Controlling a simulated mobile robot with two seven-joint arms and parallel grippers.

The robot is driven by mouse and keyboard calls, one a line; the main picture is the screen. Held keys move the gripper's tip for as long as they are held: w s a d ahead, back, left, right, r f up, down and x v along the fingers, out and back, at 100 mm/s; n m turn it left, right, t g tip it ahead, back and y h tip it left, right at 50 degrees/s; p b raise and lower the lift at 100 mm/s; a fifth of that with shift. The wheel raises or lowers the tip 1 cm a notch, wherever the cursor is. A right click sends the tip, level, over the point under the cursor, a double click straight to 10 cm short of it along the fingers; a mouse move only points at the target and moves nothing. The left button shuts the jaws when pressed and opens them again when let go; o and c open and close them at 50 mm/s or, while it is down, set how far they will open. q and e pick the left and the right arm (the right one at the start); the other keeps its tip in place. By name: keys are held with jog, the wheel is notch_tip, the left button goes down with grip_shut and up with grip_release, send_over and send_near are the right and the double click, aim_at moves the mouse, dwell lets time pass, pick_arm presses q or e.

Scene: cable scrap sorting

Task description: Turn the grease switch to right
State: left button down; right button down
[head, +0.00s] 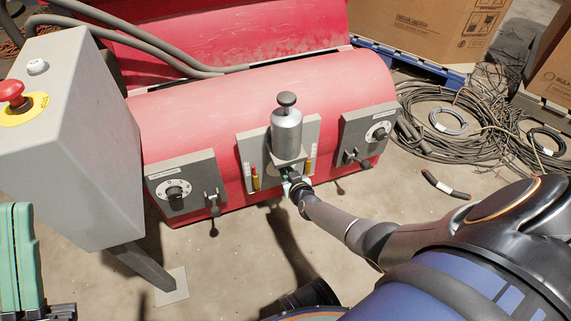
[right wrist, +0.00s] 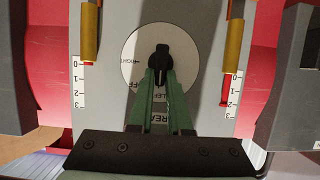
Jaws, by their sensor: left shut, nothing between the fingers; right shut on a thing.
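The grease switch's black knob (right wrist: 160,56) sits on a round white dial (right wrist: 135,52) with RIGHT, LEFT and OFF lettering. My left gripper (head: 20,235), with green fingers, is shut and empty at the lower left edge, apart from the machine.
A grey control box (head: 70,135) with a red stop button (head: 13,93) stands at left. The red machine (head: 225,105) carries side panels with dials (head: 175,192) and small levers. Yellow-and-red gauges (right wrist: 232,45) flank the switch. Cable coils (head: 450,125) lie at right.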

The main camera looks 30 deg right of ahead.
dwell(0.7)
jog(key=shift+s+d+f+m+t+y, duration=0.1)
jog(key=shift+d+m+t+y, duration=0.2)
jog(key=shift+m+y, duration=0.55)
jog(key=shift+s+d+f+m+t+y, duration=0.1)
jog(key=shift+d+m+t+y, duration=0.25)
jog(key=shift+m, duration=0.8)
jog(key=shift+m+y, duration=0.3)
jog(key=shift+m, duration=0.2)
jog(key=c, duration=0.9)
grip_release()
jog(key=shift+o, duration=0.2)
